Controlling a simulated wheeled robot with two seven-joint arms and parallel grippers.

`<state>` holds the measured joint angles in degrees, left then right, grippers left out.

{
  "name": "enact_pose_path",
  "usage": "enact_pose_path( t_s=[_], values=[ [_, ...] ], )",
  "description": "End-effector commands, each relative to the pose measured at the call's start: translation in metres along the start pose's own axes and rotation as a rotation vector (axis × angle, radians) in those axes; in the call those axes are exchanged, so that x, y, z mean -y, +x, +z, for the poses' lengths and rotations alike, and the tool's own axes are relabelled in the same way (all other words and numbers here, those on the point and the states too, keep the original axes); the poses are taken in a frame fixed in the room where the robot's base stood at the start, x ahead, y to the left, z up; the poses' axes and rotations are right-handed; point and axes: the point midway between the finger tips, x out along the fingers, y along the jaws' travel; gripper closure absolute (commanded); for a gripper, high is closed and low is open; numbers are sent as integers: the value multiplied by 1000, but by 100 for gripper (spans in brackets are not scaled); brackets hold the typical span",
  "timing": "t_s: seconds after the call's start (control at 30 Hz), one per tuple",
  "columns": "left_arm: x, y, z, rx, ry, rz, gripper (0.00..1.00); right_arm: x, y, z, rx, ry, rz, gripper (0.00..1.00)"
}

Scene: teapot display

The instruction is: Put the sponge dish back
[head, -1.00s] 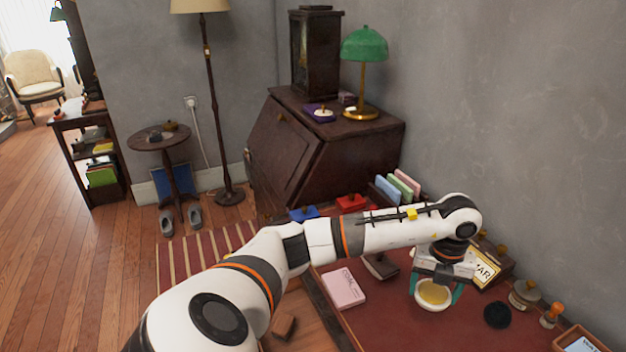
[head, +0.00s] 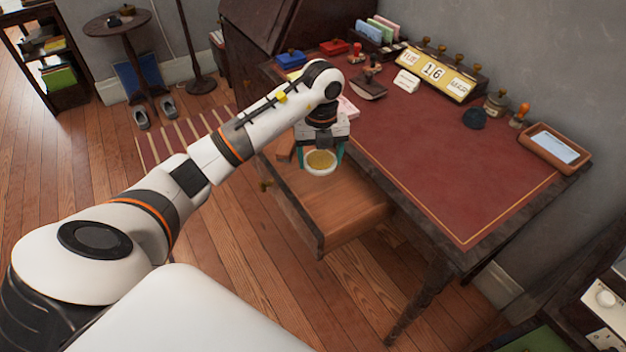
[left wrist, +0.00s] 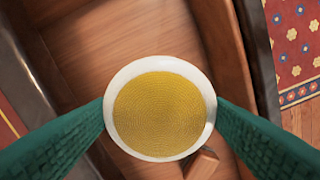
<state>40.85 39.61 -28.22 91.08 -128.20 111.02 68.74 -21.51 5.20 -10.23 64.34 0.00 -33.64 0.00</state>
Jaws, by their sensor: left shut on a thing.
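The sponge dish (head: 321,168) is a round white bowl with a yellow ribbed sponge in it. My left gripper (head: 322,157) is shut on the dish, one green finger on each side of its rim. In the left wrist view the dish (left wrist: 160,108) sits upright between the two fingers. It is over the open wooden drawer (head: 340,208) of the desk; the drawer floor shows behind it. How high it is above that floor I cannot tell. My right gripper is not in view.
The red-topped desk (head: 450,170) is mostly clear in front. At its back stand a calendar block (head: 437,73), a dark round pad (head: 474,118), a stamp (head: 519,114) and a tray (head: 555,148). A small wooden block (head: 286,147) lies in the drawer.

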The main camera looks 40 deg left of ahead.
Motion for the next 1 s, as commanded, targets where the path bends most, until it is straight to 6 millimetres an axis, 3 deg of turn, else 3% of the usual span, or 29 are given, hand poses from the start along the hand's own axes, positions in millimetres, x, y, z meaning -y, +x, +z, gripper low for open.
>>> enact_pose_path(
  t_s=[0.2,0.43,0.6,1.0],
  values=[
    [1,42,1,3,-1,-2,62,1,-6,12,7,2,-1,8],
    [0,60,1,2,0,-1,62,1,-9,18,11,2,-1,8],
    [0,85,1,3,0,-2,62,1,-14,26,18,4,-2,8],
    [0,91,0,0,1,0,62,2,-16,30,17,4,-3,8]
  ],
)
